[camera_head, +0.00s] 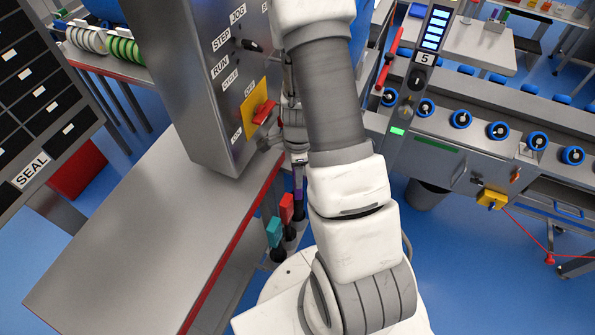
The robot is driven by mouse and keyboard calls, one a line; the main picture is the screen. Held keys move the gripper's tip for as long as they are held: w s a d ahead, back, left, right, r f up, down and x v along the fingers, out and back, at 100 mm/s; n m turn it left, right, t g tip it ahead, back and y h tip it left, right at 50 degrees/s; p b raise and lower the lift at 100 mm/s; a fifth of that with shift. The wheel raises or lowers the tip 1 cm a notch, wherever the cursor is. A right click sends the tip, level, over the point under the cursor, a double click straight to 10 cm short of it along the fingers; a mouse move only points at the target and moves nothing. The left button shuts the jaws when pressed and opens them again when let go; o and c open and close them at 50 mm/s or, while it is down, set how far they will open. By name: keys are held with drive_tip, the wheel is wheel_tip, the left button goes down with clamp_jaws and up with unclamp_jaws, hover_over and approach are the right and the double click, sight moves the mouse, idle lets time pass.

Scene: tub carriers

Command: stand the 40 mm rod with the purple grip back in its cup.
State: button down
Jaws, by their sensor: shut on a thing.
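My gripper (298,160) is small in the picture, partly behind my own arm, and points down beside the steel table's red edge. It is shut on the rod with the purple grip (298,183), which hangs roughly upright below the jaws. A dark part shows under the purple grip, in line with the row of cups. I cannot tell whether the rod's lower end is inside its cup or above it. A rod with a red grip (286,208) and one with a teal grip (274,232) stand nearer in the same row, in dark cups (278,256).
A steel table (130,235) with a red edge lies left of the row. A conveyor line (470,140) with blue round parts is at right.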

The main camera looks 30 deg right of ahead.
drive_tip(key=shift+c, duration=0.8)
unclamp_jaws()
wheel_tip(320, 180, up, 18)
drive_tip(key=p, duration=0.2)
drive_tip(key=shift+f+p, duration=0.25)
drive_tip(key=shift+p, duration=0.05)
drive_tip(key=s+a+r+n+t, duration=0.2)
drive_tip(key=s+a+r+n, duration=0.3)
drive_tip(key=r+n, duration=0.5)
drive_tip(key=s+a+r+n+t, duration=0.3)
drive_tip(key=s+a+r+n, duration=0.2)
drive_tip(key=r+n, duration=0.5)
drive_tip(key=shift+s+a+r+n+t, duration=0.2)
drive_tip(key=shift+s+a+n+t, duration=0.1)
drive_tip(key=shift+s+n, duration=0.9)
